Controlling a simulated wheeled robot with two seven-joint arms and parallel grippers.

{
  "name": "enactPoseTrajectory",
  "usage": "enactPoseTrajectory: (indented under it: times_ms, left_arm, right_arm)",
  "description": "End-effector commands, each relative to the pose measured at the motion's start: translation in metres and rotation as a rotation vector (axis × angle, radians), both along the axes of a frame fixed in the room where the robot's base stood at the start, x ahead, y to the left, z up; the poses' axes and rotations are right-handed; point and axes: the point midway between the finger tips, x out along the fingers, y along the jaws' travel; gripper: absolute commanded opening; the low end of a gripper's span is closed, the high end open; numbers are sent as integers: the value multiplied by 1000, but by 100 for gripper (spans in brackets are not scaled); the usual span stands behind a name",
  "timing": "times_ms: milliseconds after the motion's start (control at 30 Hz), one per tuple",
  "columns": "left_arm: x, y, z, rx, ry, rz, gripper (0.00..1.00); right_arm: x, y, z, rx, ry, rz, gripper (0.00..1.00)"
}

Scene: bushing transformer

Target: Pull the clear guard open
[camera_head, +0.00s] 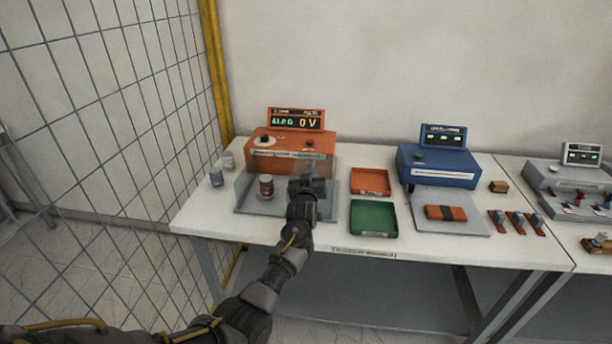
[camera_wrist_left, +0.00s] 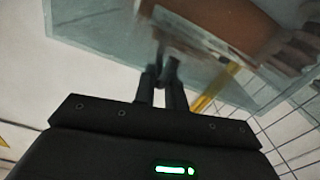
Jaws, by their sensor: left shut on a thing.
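The clear guard (camera_head: 246,192) is a see-through box in front of the orange tester (camera_head: 290,140) on the white table. A small brown bushing (camera_head: 266,182) stands behind its panels. My left gripper (camera_head: 306,182) is at the guard's front right; my wrist hides part of that side. In the left wrist view the gripper's fingers (camera_wrist_left: 163,80) are closed together at the edge of the clear guard (camera_wrist_left: 95,30). They appear shut on a small dark part there, likely its handle, mostly hidden by the fingers. My right gripper is not in view.
An orange tray (camera_head: 370,193) and a green tray (camera_head: 374,218) lie just right of my wrist. Two small grey parts (camera_head: 217,178) stand left of the guard. A blue tester (camera_head: 437,165) is farther right. A wire fence (camera_head: 110,120) bounds the left.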

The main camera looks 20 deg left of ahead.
Motion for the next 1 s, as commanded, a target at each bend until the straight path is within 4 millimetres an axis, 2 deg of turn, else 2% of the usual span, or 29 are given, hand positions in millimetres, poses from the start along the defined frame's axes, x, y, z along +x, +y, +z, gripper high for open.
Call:
enactPoseTrajectory:
  times_ms: [167, 200, 333, 367, 733, 867, 1000]
  left_arm:
    - [0, 0, 1, -2, -1, 0, 0]
    - [0, 0, 1, -2, -1, 0, 14]
    - [0, -1, 1, -2, -1, -1, 31]
    - [0, -1, 0, -2, -1, -1, 33]
    - [-5, -3, 0, -2, -2, -2, 33]
    - [-21, -7, -2, -3, -2, -3, 33]
    - [-45, -13, -3, -4, -1, -2, 33]
  right_arm:
    - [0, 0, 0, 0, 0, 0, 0]
    - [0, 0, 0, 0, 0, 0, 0]
    - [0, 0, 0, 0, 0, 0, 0]
    - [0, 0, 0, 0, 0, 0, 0]
    - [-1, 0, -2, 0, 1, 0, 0]
    - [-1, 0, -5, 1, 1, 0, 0]
    - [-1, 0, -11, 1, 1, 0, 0]
